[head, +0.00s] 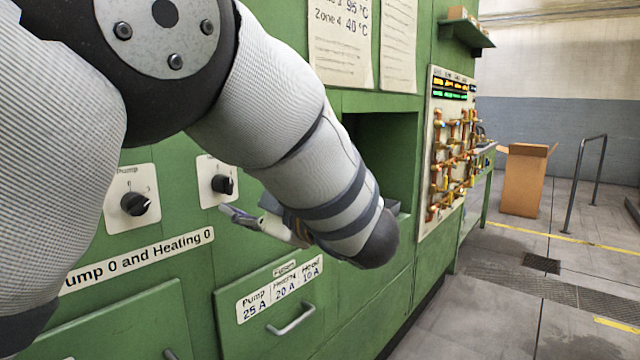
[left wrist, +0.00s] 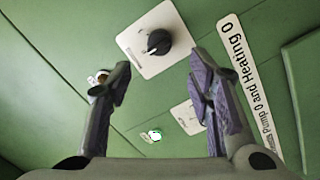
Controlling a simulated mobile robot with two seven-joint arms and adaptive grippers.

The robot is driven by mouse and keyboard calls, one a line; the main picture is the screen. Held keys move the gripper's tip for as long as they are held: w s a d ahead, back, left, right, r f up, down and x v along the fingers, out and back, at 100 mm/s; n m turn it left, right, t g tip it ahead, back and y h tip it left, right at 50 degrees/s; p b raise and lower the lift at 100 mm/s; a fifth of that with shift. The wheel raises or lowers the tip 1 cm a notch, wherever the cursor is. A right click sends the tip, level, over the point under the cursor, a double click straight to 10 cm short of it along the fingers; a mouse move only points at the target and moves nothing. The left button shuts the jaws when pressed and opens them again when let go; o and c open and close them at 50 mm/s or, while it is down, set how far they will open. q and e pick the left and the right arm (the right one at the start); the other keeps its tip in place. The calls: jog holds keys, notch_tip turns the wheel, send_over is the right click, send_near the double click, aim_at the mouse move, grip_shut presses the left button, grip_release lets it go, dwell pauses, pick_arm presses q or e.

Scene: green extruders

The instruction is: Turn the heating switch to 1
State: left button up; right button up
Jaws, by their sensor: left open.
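The heating switch is a black knob (head: 222,184) on a white plate, right of the pump switch (head: 134,203) on the green panel. My arm hides part of its plate. The heating knob (left wrist: 158,42) shows in the left wrist view at top centre, ahead of and between my fingers. The pump plate (left wrist: 187,117) is lower there, partly behind a finger. My left gripper (head: 240,213) is just below and right of the heating knob in the head view, open and apart from it. Its spread fingers (left wrist: 162,82) hold nothing. My right gripper is out of view.
A label strip (head: 140,260) reading "Pump 0 and Heating 0" runs below the switches. A drawer (head: 290,318) with a handle sits below. Copper piping (head: 455,165) on a white board and a cardboard box (head: 525,180) stand to the right. The floor there is mostly open.

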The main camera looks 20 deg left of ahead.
aim_at(230, 184)
pick_arm(q)
jog(key=x, duration=0.6)
jog(key=shift+w+a+f, duration=0.1)
jog(key=shift+w+a, duration=0.1)
jog(key=shift+w, duration=0.15)
grip_shut()
jog(key=m, duration=0.5)
jog(key=shift+w+m, duration=0.1)
jog(key=shift+m, duration=0.2)
jog(key=m+g, duration=0.1)
jog(key=m, duration=0.4)
jog(key=shift+w+d+m, duration=0.1)
jog(key=shift+m, duration=0.2)
jog(key=shift+m+h, duration=0.3)
grip_release()
